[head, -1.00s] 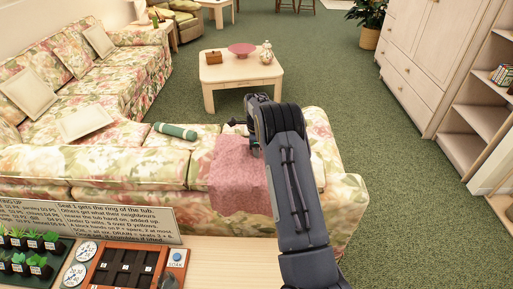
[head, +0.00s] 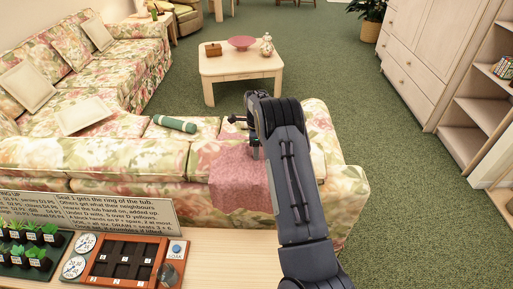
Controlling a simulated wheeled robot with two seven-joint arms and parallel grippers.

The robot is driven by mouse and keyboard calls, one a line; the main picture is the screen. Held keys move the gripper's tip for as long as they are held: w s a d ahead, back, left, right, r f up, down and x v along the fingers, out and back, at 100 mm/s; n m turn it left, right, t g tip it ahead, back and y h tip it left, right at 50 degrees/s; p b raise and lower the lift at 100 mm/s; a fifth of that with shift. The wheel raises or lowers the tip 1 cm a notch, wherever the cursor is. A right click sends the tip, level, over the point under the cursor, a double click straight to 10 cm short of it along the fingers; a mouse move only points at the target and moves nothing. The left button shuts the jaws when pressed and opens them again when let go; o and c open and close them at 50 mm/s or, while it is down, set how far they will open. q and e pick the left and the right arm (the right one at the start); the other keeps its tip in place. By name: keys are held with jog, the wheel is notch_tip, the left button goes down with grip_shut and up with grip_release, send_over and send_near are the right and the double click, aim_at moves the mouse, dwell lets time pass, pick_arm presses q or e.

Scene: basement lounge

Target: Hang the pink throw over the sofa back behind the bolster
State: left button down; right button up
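The pink throw (head: 238,185) lies draped over the back of the floral sofa (head: 165,160), its front part hanging down the near side. Its far part reaches toward the seat, partly hidden by my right arm. The green bolster (head: 176,124) lies on the seat side, left of and apart from the throw. My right gripper (head: 245,128) is above the far part of the throw, at the end of the dark arm. Its fingers are small and partly hidden, so I cannot tell whether they are open or hold cloth. My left gripper is out of view.
A near table (head: 225,262) carries a text sign (head: 90,213), a slotted wooden tray (head: 125,262), dials and small plants. A low table (head: 240,66) with a pink bowl stands beyond the sofa. Green carpet (head: 365,130) is clear at right.

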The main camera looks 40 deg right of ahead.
jog(key=shift+r, duration=0.1)
notch_tip(320, 180, up, 7)
jog(key=shift+b, duration=0.8)
jog(key=shift+r, duration=0.35)
jog(key=shift+s+r, duration=0.15)
jog(key=shift+r, duration=0.05)
jog(key=s+a+r+n+t+y, duration=0.3)
jog(key=s+a+r+n+t, duration=0.1)
jog(key=s+a+r+n, duration=0.85)
jog(key=s+a+f+n, duration=0.1)
jog(key=s+a+n, duration=0.5)
jog(key=s, duration=0.4)
jog(key=s+a+f+n+t, duration=0.1)
jog(key=s+a+n, duration=0.4)
jog(key=s+a, duration=0.4)
jog(key=shift+s+f+n+t+y, duration=0.3)
jog(key=shift+s+n+y, duration=0.1)
jog(key=shift+s, duration=0.65)
